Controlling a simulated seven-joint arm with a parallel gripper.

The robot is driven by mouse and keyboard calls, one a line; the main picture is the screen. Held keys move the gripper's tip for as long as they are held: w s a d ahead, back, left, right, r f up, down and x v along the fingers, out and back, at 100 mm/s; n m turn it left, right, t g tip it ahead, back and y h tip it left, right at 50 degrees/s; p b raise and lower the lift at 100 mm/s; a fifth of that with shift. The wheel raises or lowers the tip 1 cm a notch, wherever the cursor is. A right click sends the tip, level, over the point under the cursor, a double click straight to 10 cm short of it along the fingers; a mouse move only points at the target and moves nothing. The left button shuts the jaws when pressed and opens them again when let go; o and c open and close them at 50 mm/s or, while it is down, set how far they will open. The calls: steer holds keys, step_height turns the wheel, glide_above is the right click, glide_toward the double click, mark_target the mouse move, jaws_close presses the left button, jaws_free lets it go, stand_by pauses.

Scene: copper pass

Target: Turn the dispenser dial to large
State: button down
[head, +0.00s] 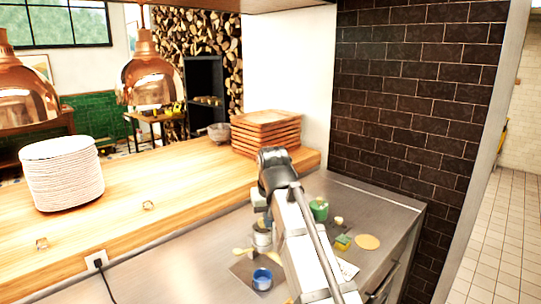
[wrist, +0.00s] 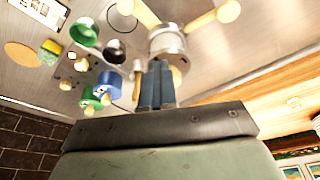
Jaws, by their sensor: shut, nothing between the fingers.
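A silver cylinder with pale wooden arms around its base, which looks like the dispenser (wrist: 167,40), stands on the steel counter. It also shows in the head view (head: 262,238), partly behind my arm. I cannot make out any size markings or the dial's setting. In the wrist view my gripper (wrist: 160,66) is shut and empty, its blue-grey fingertips right at the silver cylinder's lower edge in the picture. I cannot tell whether they touch it. In the head view the fingers are mostly hidden by my wrist, just above the cylinder.
A raised wooden ledge (head: 190,205) holds white plates (head: 62,178) and stacked wooden trays (head: 266,135). A dark brick wall (head: 415,100) stands at the right.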

steer(key=shift+s+a+f, duration=0.45)
steer(key=shift+s+a, duration=0.05)
steer(key=shift+a, duration=0.2)
steer(key=shift+w+a+f, duration=0.1)
steer(key=shift+w+a, duration=0.05)
steer(key=shift+a, duration=0.15)
steer(key=shift+w+a+r, duration=0.1)
steer(key=shift+w+r, duration=0.05)
steer(key=shift+r, duration=0.1)
steer(key=shift+w+r, duration=0.1)
steer(key=shift+w, duration=0.05)
steer(key=shift+s+r, duration=0.1)
steer(key=shift+s, duration=0.3)
step_height(320, 180, up, 6)
steer(key=shift+f, duration=0.1)
